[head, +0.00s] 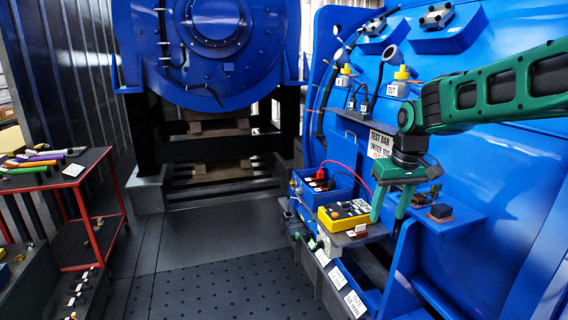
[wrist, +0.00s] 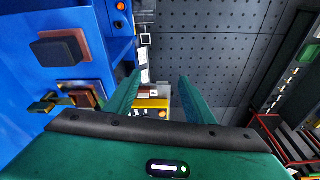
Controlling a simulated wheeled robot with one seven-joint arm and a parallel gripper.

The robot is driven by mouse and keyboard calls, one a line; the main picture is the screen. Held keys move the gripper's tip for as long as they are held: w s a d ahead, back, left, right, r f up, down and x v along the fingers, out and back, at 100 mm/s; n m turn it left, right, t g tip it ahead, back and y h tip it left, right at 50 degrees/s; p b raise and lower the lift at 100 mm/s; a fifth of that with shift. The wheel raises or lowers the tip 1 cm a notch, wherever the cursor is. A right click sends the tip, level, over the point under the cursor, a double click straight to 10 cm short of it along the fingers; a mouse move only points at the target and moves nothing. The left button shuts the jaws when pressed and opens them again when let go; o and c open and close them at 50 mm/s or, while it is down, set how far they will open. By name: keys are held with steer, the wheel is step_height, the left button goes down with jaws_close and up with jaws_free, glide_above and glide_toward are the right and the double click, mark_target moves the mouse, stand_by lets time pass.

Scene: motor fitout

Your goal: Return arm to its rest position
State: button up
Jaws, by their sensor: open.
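My gripper (head: 389,205) is at the right of the head view, pointing down beside the blue panel. Its two green fingers stand apart with nothing between them. In the wrist view my gripper (wrist: 157,88) also shows open and empty. My green and black arm reaches in from the right edge of the head view. A yellow tester box (head: 344,214) sits on a small shelf just left of the fingers. In the wrist view the yellow box (wrist: 152,103) shows beyond the fingers, partly hidden.
The blue panel (head: 500,190) stands close behind my arm. A small shelf (head: 447,222) with a dark block is right of my gripper. A red-framed cart (head: 70,185) with tools stands at the left. The dark floor (head: 215,265) in the middle is clear.

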steer(key=s+d+f+m+t, duration=0.1)
steer(key=s+f, duration=0.1)
steer(key=s, duration=0.7)
steer(key=s+d+f+m+t, duration=0.1)
steer(key=s+f, duration=0.2)
steer(key=s, duration=0.6)
steer(key=s+d+m+g, duration=0.2)
steer(key=s+d+m, duration=0.1)
steer(key=s+d, duration=0.3)
steer(key=s+d+f+m+g, duration=0.1)
steer(key=s+d+m+g, duration=0.1)
steer(key=s+d, duration=0.4)
steer(key=s+m, duration=0.1)
steer(key=s, duration=0.4)
steer(key=shift+f, duration=0.3)
steer(key=shift+w+f+g, duration=0.25)
steer(key=shift+w+g, duration=0.05)
steer(key=shift+w, duration=0.4)
